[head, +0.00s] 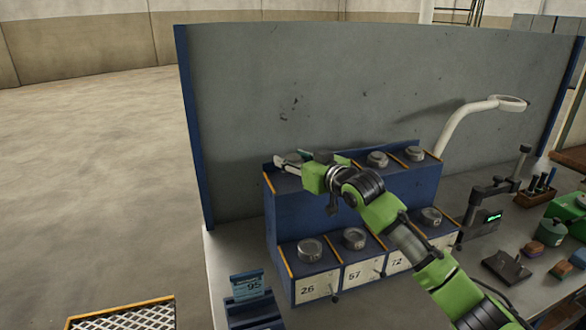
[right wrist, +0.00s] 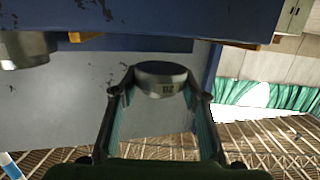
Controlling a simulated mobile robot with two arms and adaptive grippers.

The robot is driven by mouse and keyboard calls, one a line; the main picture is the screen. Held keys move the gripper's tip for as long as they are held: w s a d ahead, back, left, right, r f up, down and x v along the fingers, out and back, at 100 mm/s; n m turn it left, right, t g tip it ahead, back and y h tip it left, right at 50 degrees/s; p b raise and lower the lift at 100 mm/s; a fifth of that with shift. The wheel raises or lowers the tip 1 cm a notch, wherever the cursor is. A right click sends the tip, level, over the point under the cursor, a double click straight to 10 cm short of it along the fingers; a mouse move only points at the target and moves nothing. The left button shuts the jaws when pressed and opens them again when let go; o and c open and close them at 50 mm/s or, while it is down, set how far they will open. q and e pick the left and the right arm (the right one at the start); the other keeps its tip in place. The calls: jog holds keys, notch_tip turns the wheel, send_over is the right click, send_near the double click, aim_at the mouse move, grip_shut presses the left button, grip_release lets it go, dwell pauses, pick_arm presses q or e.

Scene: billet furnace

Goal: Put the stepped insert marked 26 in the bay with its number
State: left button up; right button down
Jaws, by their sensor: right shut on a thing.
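My right gripper (head: 290,165) is over the left end of the upper tier of the blue rack (head: 330,218). In the right wrist view its two fingers (right wrist: 158,92) close on a dark-topped grey round insert (right wrist: 160,78). A small mark shows on the insert's side, too small to read surely. In the head view the bay plate marked 26 (head: 308,289) is at the rack's lower left. A grey stepped insert (head: 310,248) stands on the ledge above that plate. My left gripper is not in view.
Plates 57 (head: 355,276) and 72 (head: 397,263) follow to the right, with inserts above them. More inserts, such as one (head: 377,159), stand on the upper tier. A blue holder marked 95 (head: 250,285) is at left. A lamp (head: 465,115) arches behind.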

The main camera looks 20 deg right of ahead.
aim_at(293, 179)
jog(key=shift+w+f+p, duration=0.1)
jog(key=shift+f+p, duration=0.6)
jog(key=shift+f, duration=0.8)
jog(key=c, duration=1.6)
grip_release()
jog(key=shift+f, duration=0.35)
jog(key=o, duration=0.4)
jog(key=shift+r, duration=0.1)
